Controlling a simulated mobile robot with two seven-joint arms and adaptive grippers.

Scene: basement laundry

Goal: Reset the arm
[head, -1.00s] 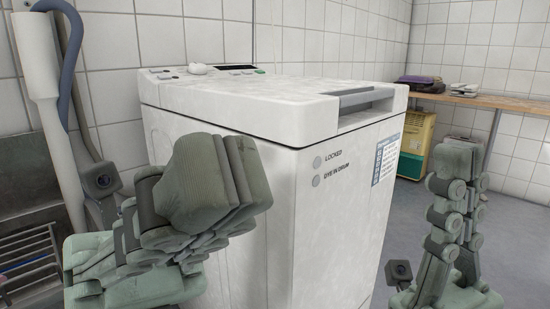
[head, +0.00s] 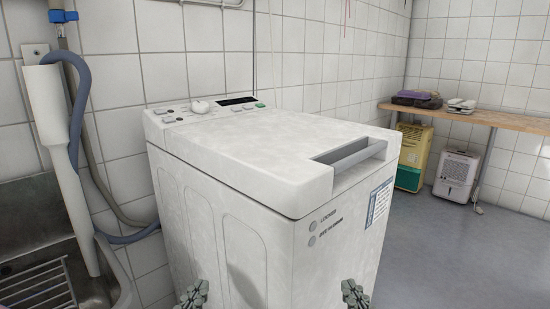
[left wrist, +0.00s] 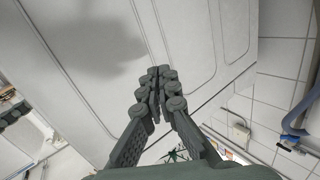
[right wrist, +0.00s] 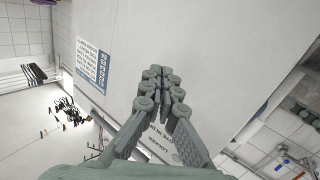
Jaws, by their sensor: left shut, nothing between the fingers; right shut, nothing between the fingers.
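My left gripper (head: 193,295) shows at the bottom edge of the head view, in front of the white washing machine (head: 240,165). Only its fingertips are in that view. In the left wrist view its fingers (left wrist: 158,82) are shut together with nothing between them, before the machine's side panel. My right gripper (head: 354,294) shows at the bottom edge of the head view, near the machine's front. In the right wrist view its fingers (right wrist: 158,85) are shut and empty, before the machine's labelled front. I cannot tell whether either gripper touches the machine.
A metal sink (head: 100,292) with a drain pipe and blue-grey hose stands at the left. A wooden shelf (head: 480,119) runs along the right wall, with a yellow unit (head: 411,158) and a white dehumidifier (head: 456,175) below it. The grey floor at the right is clear.

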